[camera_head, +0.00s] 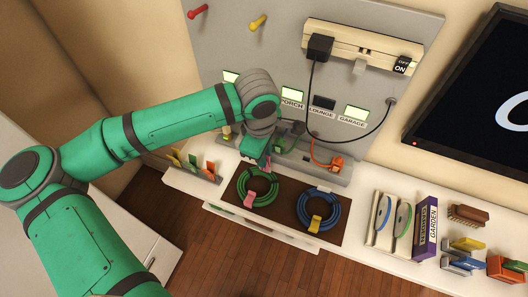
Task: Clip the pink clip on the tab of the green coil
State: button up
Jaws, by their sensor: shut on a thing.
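The green coil (270,182) lies on the left part of a dark brown mat (284,207). A pink piece (250,199) sits at its lower left side; I cannot tell whether this is its tab or something on it. My gripper (264,160) is just above and behind the green coil, pointing down, apart from the pink piece. A small pinkish red bit, seemingly the pink clip (268,163), shows at its fingertips, and the gripper is shut on it. The wrist and fingers hide most of it.
A blue coil (300,207) with a yellow piece (315,223) lies right of the green coil. A clip rack (192,168) stands left. Behind are a grey panel with a power strip (362,45), cables and an orange plug (337,163). Holders and a purple box (425,225) stand right.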

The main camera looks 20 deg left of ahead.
jog(key=shift+f, duration=0.35)
jog(key=o, duration=1.1)
jog(key=shift+o, duration=0.2)
jog(key=shift+w, duration=0.25)
jog(key=shift+s+a+r, duration=0.1)
jog(key=shift+r, duration=2.1)
